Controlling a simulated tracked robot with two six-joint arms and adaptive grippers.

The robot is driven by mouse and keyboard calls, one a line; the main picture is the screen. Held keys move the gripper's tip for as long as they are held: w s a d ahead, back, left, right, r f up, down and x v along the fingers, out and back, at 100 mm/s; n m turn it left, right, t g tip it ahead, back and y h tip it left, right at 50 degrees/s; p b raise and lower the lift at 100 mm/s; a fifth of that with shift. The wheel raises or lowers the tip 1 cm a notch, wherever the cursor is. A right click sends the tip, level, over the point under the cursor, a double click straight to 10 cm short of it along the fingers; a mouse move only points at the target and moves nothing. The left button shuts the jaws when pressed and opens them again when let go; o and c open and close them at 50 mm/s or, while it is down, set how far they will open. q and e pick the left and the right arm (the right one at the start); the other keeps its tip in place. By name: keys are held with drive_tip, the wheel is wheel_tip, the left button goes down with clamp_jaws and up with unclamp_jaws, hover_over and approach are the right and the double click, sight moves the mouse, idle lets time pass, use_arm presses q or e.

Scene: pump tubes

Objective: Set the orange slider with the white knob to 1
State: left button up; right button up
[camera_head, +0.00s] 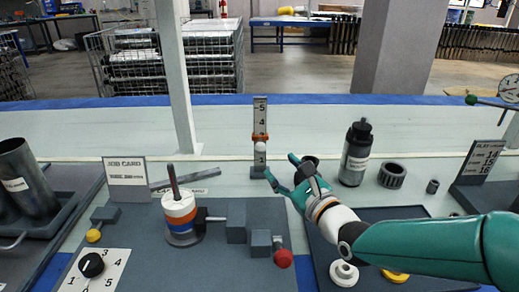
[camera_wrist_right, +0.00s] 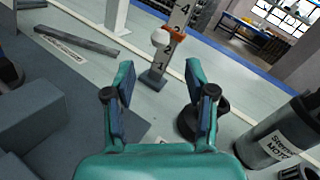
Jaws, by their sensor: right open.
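The orange slider (camera_head: 260,137) sits on an upright grey scale post (camera_head: 260,107) at the back of the table. Its white knob (camera_head: 260,147) faces my side. In the right wrist view the slider (camera_wrist_right: 177,35) covers the place between 4 and 2, so it stands at about 3. The white knob (camera_wrist_right: 160,38) shows ahead of my fingers. My right gripper (camera_head: 281,167) is open and empty, in front of the post and lower than the knob. In the right wrist view the gripper (camera_wrist_right: 160,85) shows both fingers apart, with the post's base beyond them. My left gripper is out of view.
A striped cylinder (camera_head: 181,218) with a rod, grey blocks and a red knob (camera_head: 283,258) stand left of my right arm. A job card (camera_head: 126,172) stands farther left.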

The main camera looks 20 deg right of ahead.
sight(263, 151)
drive_tip(key=w, duration=0.3)
drive_tip(key=w+a, duration=0.1)
drive_tip(key=w, duration=0.3)
drive_tip(key=w+a+b, duration=0.1)
drive_tip(key=w, duration=0.3)
drive_tip(key=shift+a, duration=0.1)
clamp_jaws()
drive_tip(key=shift+f, duration=0.15)
